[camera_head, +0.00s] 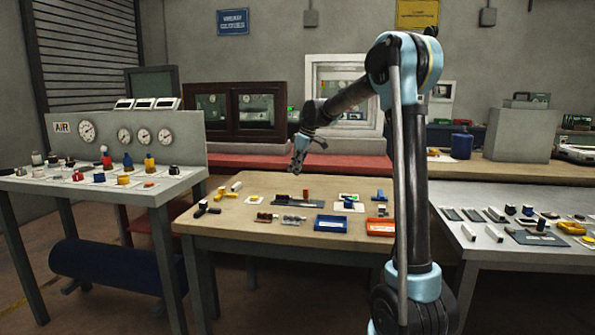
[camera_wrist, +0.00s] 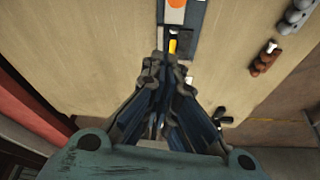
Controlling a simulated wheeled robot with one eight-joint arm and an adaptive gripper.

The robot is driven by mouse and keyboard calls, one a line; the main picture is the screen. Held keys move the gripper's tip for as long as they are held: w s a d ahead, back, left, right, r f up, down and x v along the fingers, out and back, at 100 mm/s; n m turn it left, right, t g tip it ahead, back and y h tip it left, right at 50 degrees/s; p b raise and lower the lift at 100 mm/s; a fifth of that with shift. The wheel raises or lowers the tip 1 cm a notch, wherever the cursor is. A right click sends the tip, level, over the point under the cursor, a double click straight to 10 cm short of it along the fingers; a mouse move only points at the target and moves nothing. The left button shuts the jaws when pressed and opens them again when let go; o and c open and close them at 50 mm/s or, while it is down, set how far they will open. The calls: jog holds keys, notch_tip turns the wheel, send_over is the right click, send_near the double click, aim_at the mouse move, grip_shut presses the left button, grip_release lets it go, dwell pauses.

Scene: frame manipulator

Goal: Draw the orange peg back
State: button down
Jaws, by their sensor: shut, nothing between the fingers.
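An orange peg (camera_head: 306,194) stands upright at the right part of a dark grey plate (camera_head: 284,199) on the wooden table. In the wrist view only part of an orange round shape (camera_wrist: 176,3) shows at the top edge, on a pale square. My gripper (camera_head: 297,172) points down above the table, left of the peg and apart from it. In the wrist view its fingers (camera_wrist: 168,62) are together and empty. A small yellow piece (camera_wrist: 173,46) shows just beyond the fingertips, in line with the plate; whether they touch it I cannot tell.
A blue tray (camera_head: 333,223) and an orange-red tray (camera_head: 381,227) sit at the table's front. Brown (camera_head: 266,217) and grey (camera_head: 293,220) bumpy parts lie before the plate. Side tables with small parts stand left and right.

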jog(key=x, duration=0.7)
jog(key=shift+f, duration=0.15)
jog(key=shift+s+d, duration=0.25)
jog(key=shift+d, duration=0.35)
jog(key=shift+s+d, duration=0.2)
jog(key=shift+d, duration=0.45)
jog(key=shift+s+d, duration=0.2)
jog(key=shift+d, duration=0.45)
jog(key=shift+s+d, duration=0.15)
jog(key=shift+d, duration=1.4)
jog(key=shift+a, duration=0.45)
jog(key=a, duration=0.1)
jog(key=w+a, duration=0.1)
jog(key=a+r, duration=0.1)
jog(key=shift+w, duration=0.2)
jog(key=v, duration=0.9)
